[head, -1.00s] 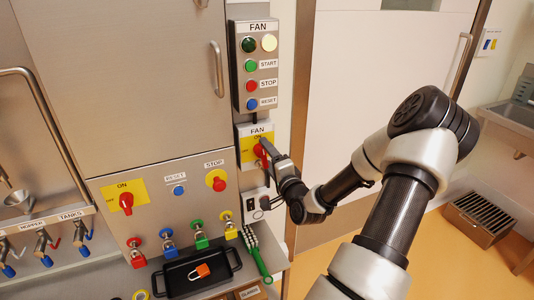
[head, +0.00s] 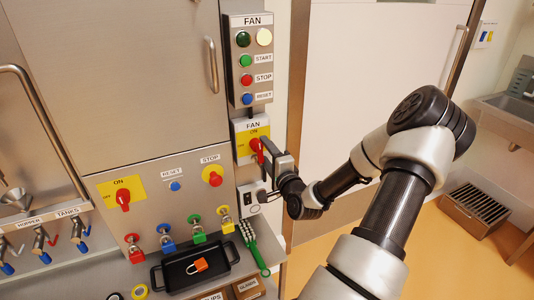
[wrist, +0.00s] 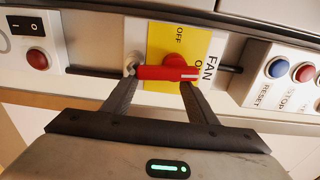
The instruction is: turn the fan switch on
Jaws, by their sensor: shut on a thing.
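The fan switch is a red rotary handle (head: 256,147) on a yellow plate (head: 241,150) under a FAN label, right of the steel cabinet. In the wrist view the red handle (wrist: 165,73) lies across the picture, its white-marked end near the ON lettering. OFF is printed on the plate's far side. My gripper (head: 266,150) is at the switch, its fingers on either side of the handle and shut on it, as the wrist view (wrist: 160,84) shows. The fingers partly hide the handle in the head view.
Above is the fan box (head: 249,62) with lamps and START, STOP and RESET buttons. Below is a small box (head: 251,196) with a rocker switch. Another red rotary switch (head: 123,198) is on the cabinet, above several coloured padlocks and a black tray (head: 157,281).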

